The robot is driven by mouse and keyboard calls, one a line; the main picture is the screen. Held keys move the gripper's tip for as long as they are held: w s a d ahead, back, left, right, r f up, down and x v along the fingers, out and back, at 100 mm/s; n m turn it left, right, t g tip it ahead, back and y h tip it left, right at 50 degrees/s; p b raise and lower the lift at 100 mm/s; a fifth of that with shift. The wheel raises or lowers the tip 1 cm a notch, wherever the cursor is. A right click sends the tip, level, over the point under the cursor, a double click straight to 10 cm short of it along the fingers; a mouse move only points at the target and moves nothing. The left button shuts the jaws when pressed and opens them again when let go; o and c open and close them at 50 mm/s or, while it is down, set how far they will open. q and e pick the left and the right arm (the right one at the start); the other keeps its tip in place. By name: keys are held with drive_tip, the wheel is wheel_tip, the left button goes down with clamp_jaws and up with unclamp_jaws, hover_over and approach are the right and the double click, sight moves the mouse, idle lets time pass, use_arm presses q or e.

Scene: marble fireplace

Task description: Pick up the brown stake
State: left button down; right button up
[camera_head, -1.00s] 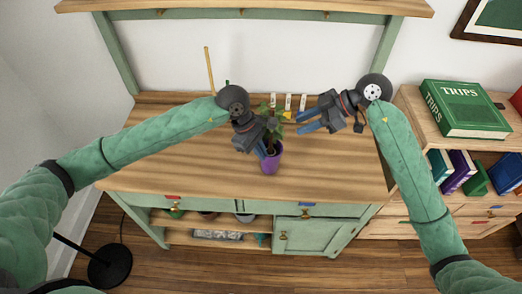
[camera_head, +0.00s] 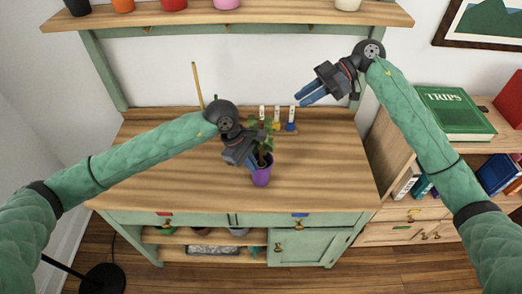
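A thin upright tan-brown stake (camera_head: 197,85) stands at the back left of the wooden tabletop, and its lower end is hidden behind my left arm. My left gripper (camera_head: 249,159) points down beside a green plant (camera_head: 265,146) in a purple pot (camera_head: 261,176). Its fingers overlap the plant's edge in this view, so I cannot tell whether they are open or touch it. My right gripper (camera_head: 309,95) is raised over the back right of the table, with its blue fingers apart and empty, pointing left.
White-labelled items (camera_head: 291,119) with coloured parts stand in a row behind the plant. A shelf with several pots (camera_head: 173,5) runs above the green worktable (camera_head: 330,185). A bookcase with a green book (camera_head: 454,113) stands on the right. The tabletop's front left is clear.

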sight(261, 122)
drive_tip(key=s+a+f, duration=0.1)
drive_tip(key=s+a, duration=0.1)
drive_tip(key=a, duration=0.3)
drive_tip(key=s+a+f+n+g, duration=0.1)
drive_tip(key=s+a+f, duration=0.1)
drive_tip(key=a, duration=0.3)
drive_tip(key=shift+s+f+n+y, duration=0.3)
drive_tip(key=shift+s+y, duration=0.1)
drive_tip(key=shift+s, duration=0.1)
drive_tip(key=shift+a, duration=0.1)
drive_tip(key=shift+c, duration=0.2)
clamp_jaws()
